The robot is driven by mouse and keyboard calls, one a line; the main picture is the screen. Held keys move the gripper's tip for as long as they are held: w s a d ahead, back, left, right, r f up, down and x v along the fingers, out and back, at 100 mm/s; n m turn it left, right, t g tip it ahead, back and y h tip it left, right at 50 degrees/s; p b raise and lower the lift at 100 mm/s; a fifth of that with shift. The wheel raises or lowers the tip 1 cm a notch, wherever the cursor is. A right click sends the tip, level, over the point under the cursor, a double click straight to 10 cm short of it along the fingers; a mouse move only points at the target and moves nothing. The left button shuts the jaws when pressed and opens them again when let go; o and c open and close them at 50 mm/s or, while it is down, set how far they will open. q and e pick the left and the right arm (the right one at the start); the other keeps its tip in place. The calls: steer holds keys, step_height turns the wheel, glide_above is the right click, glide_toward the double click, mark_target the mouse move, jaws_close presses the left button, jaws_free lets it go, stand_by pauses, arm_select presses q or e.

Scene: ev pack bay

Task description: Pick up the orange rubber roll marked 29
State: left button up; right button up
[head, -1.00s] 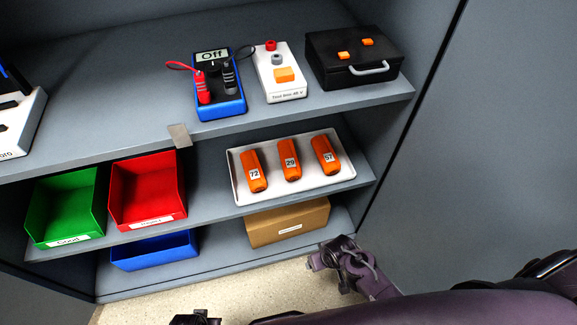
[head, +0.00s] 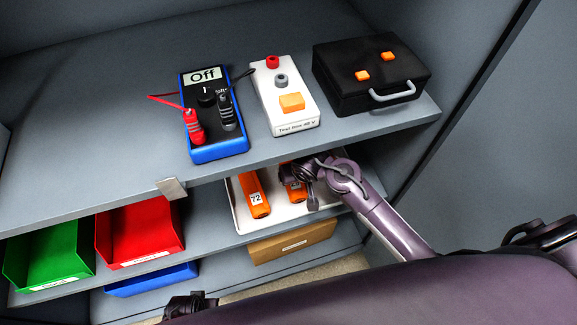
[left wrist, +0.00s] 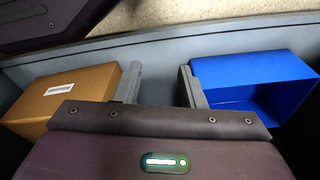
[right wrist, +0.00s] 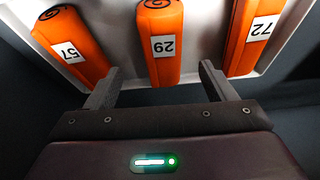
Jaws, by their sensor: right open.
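The orange roll marked 29 (right wrist: 161,45) lies in the white tray (head: 240,218), between the roll marked 57 (right wrist: 72,45) and the roll marked 72 (right wrist: 250,38). In the head view, roll 29 (head: 296,195) is partly covered by my right gripper (head: 308,180), and roll 57 is hidden. In the right wrist view, my right gripper (right wrist: 160,68) is open and empty; roll 29 lies ahead, lined up with the gap between its fingers. My left gripper (left wrist: 160,67) is open and empty, low down, facing the bottom shelf.
The upper shelf, with a multimeter (head: 212,115), a white test box (head: 283,95) and a black case (head: 370,75), overhangs the tray. Green (head: 50,255) and red (head: 140,232) bins stand left of it. A cardboard box (left wrist: 70,92) and blue bin (left wrist: 250,85) sit below.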

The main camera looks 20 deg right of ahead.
steer(key=shift+w+f, duration=0.35)
steer(key=shift+f, duration=0.3)
steer(key=shift+f+b, duration=0.3)
steer(key=shift+f, duration=0.15)
steer(key=b+x, duration=0.1)
steer(key=x, duration=0.3)
steer(key=shift+w+a+f+b, duration=0.15)
steer(key=shift+a+f+b, duration=0.05)
steer(key=shift+f+b, duration=0.15)
steer(key=shift+w+f, duration=0.1)
steer(key=shift+f, duration=0.05)
arm_select(q)
step_height(320, 180, up, 7)
steer(key=w+d, duration=0.2)
steer(key=shift+w+f, duration=0.1)
arm_select(e)
steer(key=shift+c, duration=0.3)
steer(key=c, duration=1.1)
steer(key=shift+c, duration=0.2)
